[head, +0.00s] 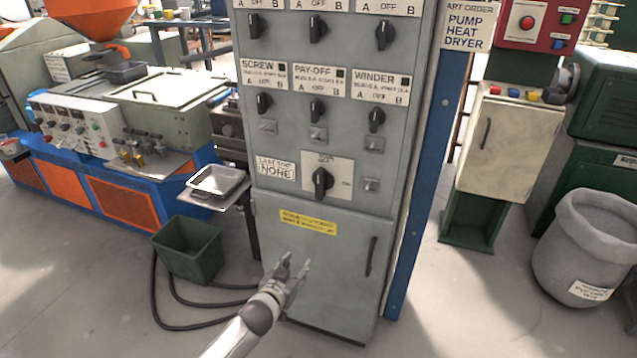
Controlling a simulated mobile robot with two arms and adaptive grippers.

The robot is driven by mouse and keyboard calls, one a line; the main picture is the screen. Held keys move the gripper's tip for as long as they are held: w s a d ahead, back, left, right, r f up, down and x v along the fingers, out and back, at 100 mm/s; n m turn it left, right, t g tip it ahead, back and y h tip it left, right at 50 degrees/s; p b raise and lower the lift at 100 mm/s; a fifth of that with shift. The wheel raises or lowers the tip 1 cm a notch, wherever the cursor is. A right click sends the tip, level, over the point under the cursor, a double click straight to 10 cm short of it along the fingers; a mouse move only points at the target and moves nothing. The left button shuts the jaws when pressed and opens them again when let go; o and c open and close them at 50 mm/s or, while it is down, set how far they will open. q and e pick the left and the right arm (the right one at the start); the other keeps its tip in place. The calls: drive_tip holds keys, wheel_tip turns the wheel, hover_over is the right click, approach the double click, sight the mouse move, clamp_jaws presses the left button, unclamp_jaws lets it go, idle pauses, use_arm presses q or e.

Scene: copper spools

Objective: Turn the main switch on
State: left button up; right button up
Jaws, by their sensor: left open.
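The main switch (321,183) is a black rotary handle on a pale square plate, low on the upper panel of the grey control cabinet (270,220). Its handle stands about upright. Print above it includes "OFF", and small print to its right is too small to read surely. My left gripper (294,266) is open and empty in front of the cabinet's lower door, below the switch and apart from it. My right gripper is not in view.
Smaller rotary switches labelled SCREW, PAY-OFF and WINDER (376,119) sit above. A blue post (430,150) borders the cabinet on the right. A green bin (188,250), a metal tray (216,180) and black hoses are on the left. A grey waste bin (580,250) stands right.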

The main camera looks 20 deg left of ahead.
sight(318, 181)
use_arm(q)
drive_tip(key=w+d+r+t, duration=0.1)
drive_tip(key=w+r+t, duration=0.1)
drive_tip(key=r, duration=0.8)
drive_tip(key=w+r+t, duration=0.2)
drive_tip(key=w+r, duration=0.1)
drive_tip(key=r, duration=0.6)
drive_tip(key=w, duration=1)
drive_tip(key=shift+w, duration=0.1)
clamp_jaws()
